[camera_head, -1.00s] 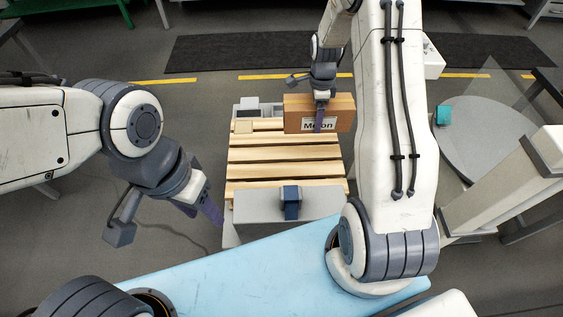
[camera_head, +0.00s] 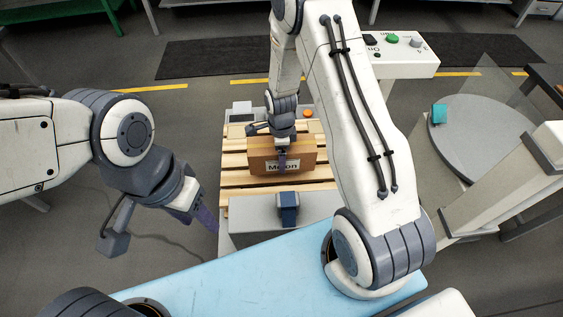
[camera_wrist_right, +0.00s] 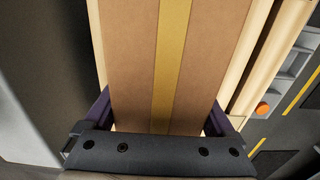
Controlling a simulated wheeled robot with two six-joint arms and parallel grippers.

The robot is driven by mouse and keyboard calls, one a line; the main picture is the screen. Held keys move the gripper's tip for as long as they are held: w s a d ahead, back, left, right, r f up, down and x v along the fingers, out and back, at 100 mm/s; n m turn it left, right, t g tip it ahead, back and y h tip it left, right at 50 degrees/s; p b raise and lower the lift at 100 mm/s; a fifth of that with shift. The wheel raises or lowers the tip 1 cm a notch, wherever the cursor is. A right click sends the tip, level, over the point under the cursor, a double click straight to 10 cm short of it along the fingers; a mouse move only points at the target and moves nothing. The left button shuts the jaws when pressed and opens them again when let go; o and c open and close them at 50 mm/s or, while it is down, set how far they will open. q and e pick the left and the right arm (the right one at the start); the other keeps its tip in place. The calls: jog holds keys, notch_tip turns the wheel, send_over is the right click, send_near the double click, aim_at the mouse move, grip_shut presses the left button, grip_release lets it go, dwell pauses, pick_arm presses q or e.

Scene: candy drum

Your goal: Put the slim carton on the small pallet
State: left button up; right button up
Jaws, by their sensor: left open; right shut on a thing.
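The slim carton (camera_head: 267,163) is brown with a white label reading "Melon". It stands upright over the slatted wooden pallet (camera_head: 233,181) in the head view; I cannot tell whether it touches the slats. My right gripper (camera_head: 282,160) is shut on the carton from above. In the right wrist view the carton (camera_wrist_right: 136,60), with a yellow tape strip, fills the space between the fingers. Pallet slats (camera_wrist_right: 262,60) show beside it. My left gripper (camera_head: 208,217) is open and empty, left of the pallet's near end.
A grey housing with a dark blue block (camera_head: 288,205) stands at the pallet's near end. An orange button (camera_head: 308,113) sits beyond the pallet. A control box (camera_head: 400,55) with buttons and a round grey table (camera_head: 485,140) with a teal block (camera_head: 439,113) are at right.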

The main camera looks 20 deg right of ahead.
jog(key=shift+f, duration=1.95)
jog(key=shift+f, duration=0.15)
jog(key=o, duration=1.6)
jog(key=shift+c, duration=0.2)
